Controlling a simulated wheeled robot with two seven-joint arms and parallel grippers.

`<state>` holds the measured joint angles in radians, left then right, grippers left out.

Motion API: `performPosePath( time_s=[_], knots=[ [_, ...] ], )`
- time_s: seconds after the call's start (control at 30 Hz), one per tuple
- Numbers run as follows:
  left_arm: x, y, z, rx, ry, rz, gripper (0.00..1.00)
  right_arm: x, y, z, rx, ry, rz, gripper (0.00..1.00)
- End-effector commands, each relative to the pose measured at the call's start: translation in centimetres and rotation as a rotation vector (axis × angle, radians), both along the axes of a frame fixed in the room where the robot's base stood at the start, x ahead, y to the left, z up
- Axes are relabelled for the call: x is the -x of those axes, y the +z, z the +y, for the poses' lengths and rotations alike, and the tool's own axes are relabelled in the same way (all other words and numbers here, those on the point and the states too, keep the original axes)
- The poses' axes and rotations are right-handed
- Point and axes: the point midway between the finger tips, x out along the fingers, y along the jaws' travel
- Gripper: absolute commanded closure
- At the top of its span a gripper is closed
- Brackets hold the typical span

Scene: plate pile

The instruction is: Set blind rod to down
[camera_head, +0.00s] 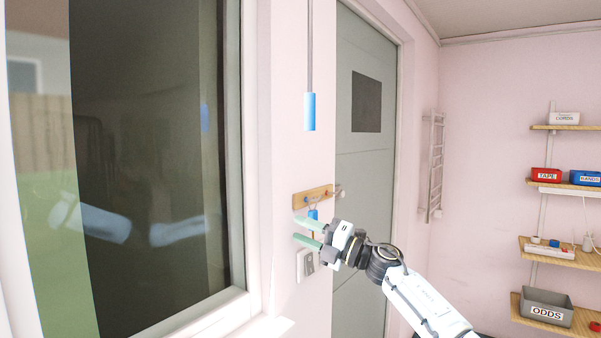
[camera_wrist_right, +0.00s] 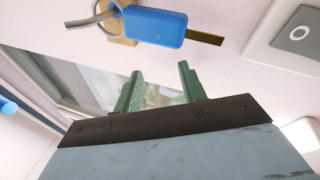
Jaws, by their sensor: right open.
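The blind rod (camera_head: 310,50) is a thin grey rod hanging straight down from the top of the head view, beside the window. It ends in a blue cylindrical handle (camera_head: 309,111). My right gripper (camera_head: 299,229) is open and empty, below the handle and clear of it, in front of the wall by the key rack. In the right wrist view its two green fingers (camera_wrist_right: 160,88) stand apart with nothing between them. A blue rounded end (camera_wrist_right: 7,106) at that view's left edge looks like the rod's handle. My left gripper is not in view.
A wooden key rack (camera_head: 313,196) holds keys with a blue tag (camera_wrist_right: 155,27), close to my right fingers. A switch plate (camera_head: 305,264) is just below. The window (camera_head: 150,150) is left, a grey door (camera_head: 365,160) right. Shelves (camera_head: 562,252) with bins stand far right.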

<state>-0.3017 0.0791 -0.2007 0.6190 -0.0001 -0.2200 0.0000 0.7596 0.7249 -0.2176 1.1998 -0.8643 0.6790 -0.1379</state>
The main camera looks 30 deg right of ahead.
Motion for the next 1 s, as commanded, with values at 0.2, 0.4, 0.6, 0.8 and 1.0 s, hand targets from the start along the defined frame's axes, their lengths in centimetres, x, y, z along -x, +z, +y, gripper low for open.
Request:
performPosePath(
  time_s=[0.2,0.4,0.6,0.8,1.0],
  knots=[
    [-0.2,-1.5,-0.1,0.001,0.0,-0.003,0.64,7.4,16.7,-0.1,0.531,0.03,-0.347,0.59],
    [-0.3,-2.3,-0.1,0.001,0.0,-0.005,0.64,14.3,24.0,-1.2,0.911,-0.045,-0.49,0.59],
    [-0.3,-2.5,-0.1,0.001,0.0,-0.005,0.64,17.7,26.7,-2.2,1.087,-0.111,-0.526,0.59],
    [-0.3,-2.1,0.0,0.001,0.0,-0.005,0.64,16.6,27.0,-1.1,1.105,-0.115,-0.529,0.59],
    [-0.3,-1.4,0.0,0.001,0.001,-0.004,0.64,13.4,27.1,1.5,1.102,-0.113,-0.531,0.59]
  ],
)
